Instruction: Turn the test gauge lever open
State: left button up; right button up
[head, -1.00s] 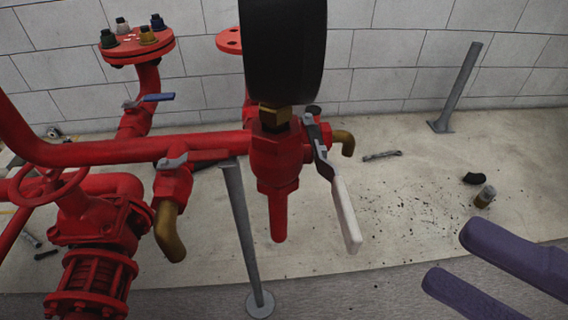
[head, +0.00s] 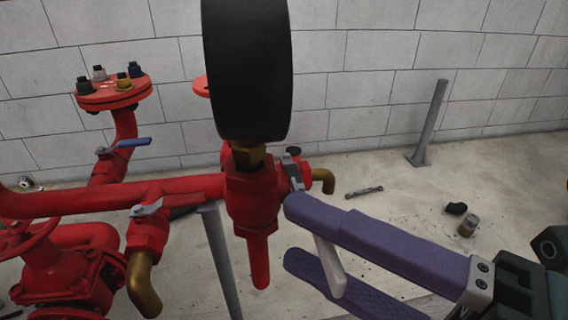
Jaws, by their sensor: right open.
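The test gauge lever (head: 328,265) has a white handle hanging down to the right of the red valve body (head: 252,195), below the large black gauge (head: 247,70). My right gripper (head: 293,232) reaches in from the right with its purple fingers open. The upper finger passes in front of the lever and hides its upper part. The lever's lower end shows in front of the other finger, so the handle appears to lie between the fingers. I cannot tell whether either finger touches it. My left gripper is not in view.
Red pipes with a blue-handled valve (head: 133,142) and a grey-handled valve (head: 147,208) stand to the left. A grey post (head: 428,122), a wrench (head: 364,192) and small fittings (head: 468,226) are on the floor behind. A white block wall closes the back.

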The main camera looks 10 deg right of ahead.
grip_shut()
dwell(0.4)
dwell(1.0)
